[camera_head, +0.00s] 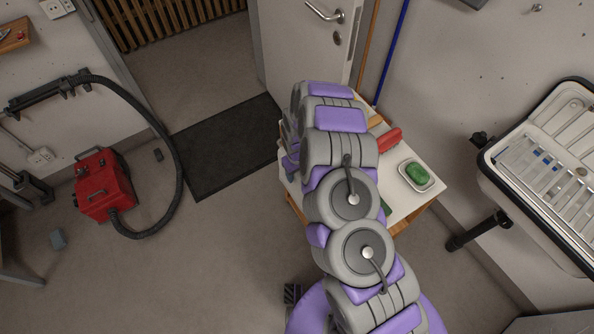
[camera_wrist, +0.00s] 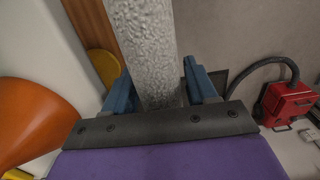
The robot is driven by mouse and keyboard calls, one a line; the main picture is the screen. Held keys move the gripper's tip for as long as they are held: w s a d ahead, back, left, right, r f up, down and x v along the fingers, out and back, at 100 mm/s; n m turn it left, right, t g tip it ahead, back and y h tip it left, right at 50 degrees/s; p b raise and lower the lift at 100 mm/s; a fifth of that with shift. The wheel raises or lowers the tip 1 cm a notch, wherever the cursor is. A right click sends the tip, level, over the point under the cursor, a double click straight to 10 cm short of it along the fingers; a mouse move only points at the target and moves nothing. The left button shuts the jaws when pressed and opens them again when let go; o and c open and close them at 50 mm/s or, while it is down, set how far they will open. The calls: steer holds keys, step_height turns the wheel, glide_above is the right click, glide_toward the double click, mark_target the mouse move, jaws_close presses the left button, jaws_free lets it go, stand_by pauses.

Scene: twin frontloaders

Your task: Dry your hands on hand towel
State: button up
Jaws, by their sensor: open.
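A grey, rough-textured piece that looks like the hand towel (camera_wrist: 143,40) runs down the middle of the wrist view. My gripper (camera_wrist: 160,88) has its two blue fingers apart, one on each side of this grey piece. I cannot tell whether either finger touches it. The grey piece's lower end is hidden behind the dark bar of my gripper. In the head view my arm hides the gripper and the towel; the arm reaches over the small white-topped table (camera_head: 407,202).
The table bears a green block in a dish (camera_head: 416,175) and a red item (camera_head: 389,139). An open white tray-like unit (camera_head: 500,185) is at right. A red vacuum (camera_head: 104,185) with a black hose stands at left. A dark mat (camera_head: 225,150) lies before the door (camera_head: 295,40). An orange rounded object (camera_wrist: 35,118) is near my gripper.

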steer(key=shift+c, duration=0.3)
steer(key=c, duration=0.8)
steer(key=shift+c, duration=0.2)
stand_by(0.9)
steer(key=o, duration=1.3)
steer(key=shift+c, duration=0.2)
